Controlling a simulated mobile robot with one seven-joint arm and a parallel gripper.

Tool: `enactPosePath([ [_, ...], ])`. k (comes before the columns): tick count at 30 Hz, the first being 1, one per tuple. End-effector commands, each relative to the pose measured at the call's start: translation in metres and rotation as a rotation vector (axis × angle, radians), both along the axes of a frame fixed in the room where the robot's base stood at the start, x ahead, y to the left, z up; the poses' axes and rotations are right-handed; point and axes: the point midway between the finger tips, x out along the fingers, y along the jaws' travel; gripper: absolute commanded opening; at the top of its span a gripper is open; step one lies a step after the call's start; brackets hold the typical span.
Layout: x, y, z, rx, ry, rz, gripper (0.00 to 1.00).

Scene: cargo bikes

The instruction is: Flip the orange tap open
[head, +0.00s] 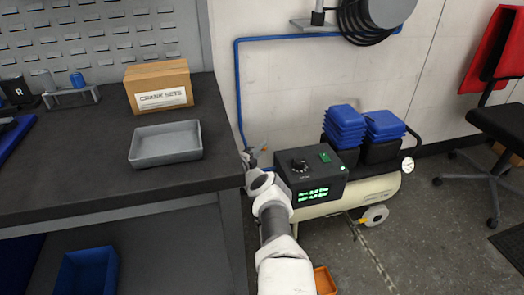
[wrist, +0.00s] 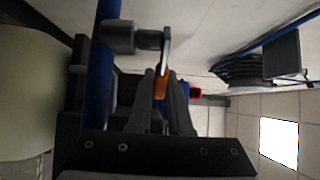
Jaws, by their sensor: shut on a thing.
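The orange tap (wrist: 160,84) shows in the wrist view as a small orange lever between my two fingers. It sits by a grey fitting (wrist: 120,37) that joins a blue pipe (wrist: 103,75). My gripper (wrist: 162,80) is shut on the orange tap, with the dark fingers on either side of it. In the head view my gripper (head: 249,160) is at the lower end of the blue pipe (head: 238,90), beside the bench's right edge. The tap is mostly hidden there behind my wrist.
A dark bench (head: 70,160) stands close on the left, with a grey tray (head: 165,158) and a cardboard box (head: 160,97). A hose reel (head: 385,10) hangs above.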

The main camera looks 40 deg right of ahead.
Motion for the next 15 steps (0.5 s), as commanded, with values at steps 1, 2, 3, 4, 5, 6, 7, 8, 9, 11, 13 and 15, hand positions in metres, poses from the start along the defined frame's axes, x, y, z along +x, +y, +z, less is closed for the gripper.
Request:
enactPosePath([
  [1, -0.0005, -0.0008, 0.0003, -0.001, -0.001, -0.009, 0.0],
  [2, -0.0007, -0.0007, 0.0005, -0.002, -0.001, -0.012, 0.0],
  [3, -0.0009, -0.0008, 0.0008, -0.002, -0.001, -0.014, 0.0],
  [4, -0.001, -0.0008, 0.0009, -0.002, -0.001, -0.016, 0.0],
  [5, -0.0011, -0.0008, 0.0011, -0.002, -0.001, -0.016, 0.0],
  [6, -0.0012, -0.0008, 0.0012, -0.002, 0.0, -0.017, 0.0],
  [7, -0.0012, -0.0009, 0.0013, -0.002, 0.0, -0.017, 0.0],
  [8, -0.0012, -0.0009, 0.0014, -0.002, 0.0, -0.017, 0.0],
  [9, -0.0012, -0.0009, 0.0014, -0.002, 0.0, -0.017, 0.0],
  [11, -0.0012, -0.001, 0.0014, -0.002, -0.001, -0.016, 0.0],
  [13, -0.0011, -0.0011, 0.0015, -0.002, -0.001, -0.016, 0.0],
  [15, -0.0011, -0.0011, 0.0015, -0.002, -0.001, -0.016, 0.26],
])
